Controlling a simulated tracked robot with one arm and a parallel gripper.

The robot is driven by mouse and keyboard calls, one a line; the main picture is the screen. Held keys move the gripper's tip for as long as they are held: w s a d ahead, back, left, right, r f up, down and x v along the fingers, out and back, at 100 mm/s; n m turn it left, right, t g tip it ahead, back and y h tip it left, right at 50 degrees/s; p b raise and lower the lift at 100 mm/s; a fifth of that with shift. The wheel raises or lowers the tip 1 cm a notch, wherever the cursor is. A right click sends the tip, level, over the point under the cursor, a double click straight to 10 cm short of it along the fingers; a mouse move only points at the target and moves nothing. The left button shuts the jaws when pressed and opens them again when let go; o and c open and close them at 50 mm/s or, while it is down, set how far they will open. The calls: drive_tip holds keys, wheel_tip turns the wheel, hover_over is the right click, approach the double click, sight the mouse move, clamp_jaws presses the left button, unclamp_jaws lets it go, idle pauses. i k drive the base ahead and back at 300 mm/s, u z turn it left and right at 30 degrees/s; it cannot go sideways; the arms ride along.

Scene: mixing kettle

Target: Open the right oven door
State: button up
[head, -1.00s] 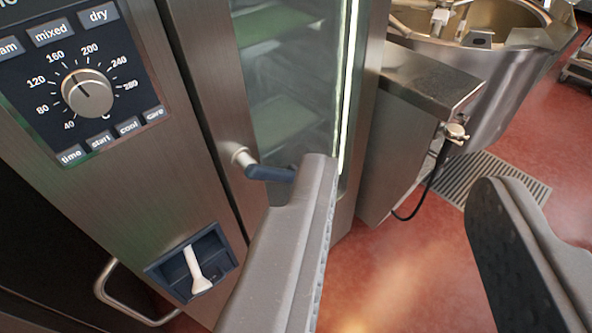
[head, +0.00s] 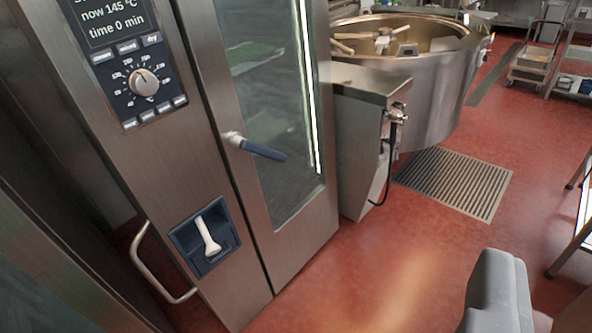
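The right oven door (head: 300,235) is a steel-framed door with a tall glass pane and a lit strip along its right side. It looks shut against the oven front. Its handle (head: 264,151) is a dark blue lever on a pale metal pivot at the door's left edge, pointing right and slightly down. Part of my gripper (head: 497,290) shows at the bottom right, well to the right of the handle and apart from it. Only one grey finger shows clearly, so its opening cannot be judged. Nothing is seen held in it.
The oven's control panel (head: 130,65) has a display and knob. A blue recess (head: 205,236) with a white nozzle and a metal bar handle (head: 150,265) sit lower left. A large kettle (head: 425,90) stands behind, beside a floor grate (head: 455,182). Red floor before the oven is clear.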

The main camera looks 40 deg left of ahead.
sight(282, 249)
drive_tip(key=u, duration=0.1)
drive_tip(key=i, duration=1.3)
drive_tip(key=u, duration=1.1)
drive_tip(key=i, duration=0.45)
drive_tip(key=u, duration=0.2)
